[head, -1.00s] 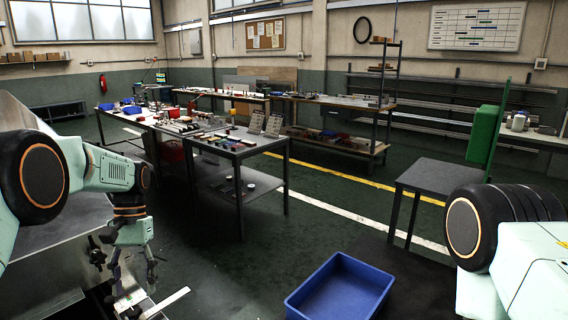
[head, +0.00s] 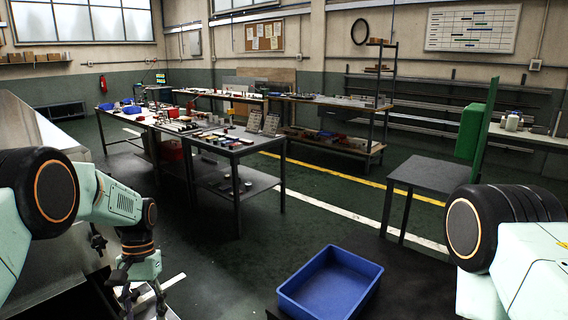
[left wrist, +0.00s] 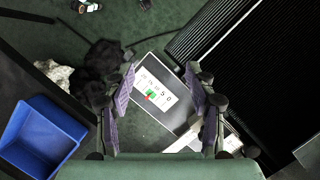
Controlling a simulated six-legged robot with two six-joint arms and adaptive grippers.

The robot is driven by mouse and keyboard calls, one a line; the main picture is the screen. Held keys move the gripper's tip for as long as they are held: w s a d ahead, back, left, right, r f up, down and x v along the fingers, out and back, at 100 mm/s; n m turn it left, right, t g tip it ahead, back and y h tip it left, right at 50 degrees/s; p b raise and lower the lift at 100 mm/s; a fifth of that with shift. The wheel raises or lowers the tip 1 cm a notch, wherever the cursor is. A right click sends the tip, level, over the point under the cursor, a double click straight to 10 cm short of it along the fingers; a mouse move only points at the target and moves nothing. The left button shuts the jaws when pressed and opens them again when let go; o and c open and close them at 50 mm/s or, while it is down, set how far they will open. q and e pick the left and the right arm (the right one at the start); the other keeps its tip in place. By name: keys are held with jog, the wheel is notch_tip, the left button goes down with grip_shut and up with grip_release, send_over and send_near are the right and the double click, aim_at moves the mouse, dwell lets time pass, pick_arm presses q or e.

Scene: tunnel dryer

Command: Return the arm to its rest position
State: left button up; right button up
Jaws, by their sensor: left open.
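My left gripper (head: 143,298) hangs fingers down at the lower left of the head view, its tips near the bottom edge. In the left wrist view my left gripper (left wrist: 160,98) has its fingers spread apart, with nothing held between them. Below it lies a grey panel with a white label (left wrist: 155,96) bearing dark marks and a red and green patch. My right arm shows at the right edge of the head view; its gripper is out of the picture.
A blue bin (head: 290,299) stands at bottom centre, and the same bin shows in the left wrist view (left wrist: 14,147). A dark ribbed surface (left wrist: 240,50) lies right of the panel. A grey table (head: 430,172) stands at right; a cluttered workbench (head: 243,150) stands at centre.

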pick_arm(q)
jog(key=s+d+f+t+b, duration=0.1)
jog(key=s+d+f+b, duration=0.15)
jog(key=s+f, duration=0.65)
jog(key=s+d+f+t+b, duration=0.1)
jog(key=s+d+f, duration=0.2)
jog(key=s+f, duration=0.6)
jog(key=s+d+f+t+b, duration=0.1)
jog(key=s, duration=0.7)
jog(key=s+d+f+t+b, duration=0.1)
jog(key=s, duration=0.8)
jog(key=shift+s+f+b, duration=0.15)
jog(key=shift+f+b, duration=0.1)
jog(key=shift+b, duration=0.15)
jog(key=shift+a, duration=0.1)
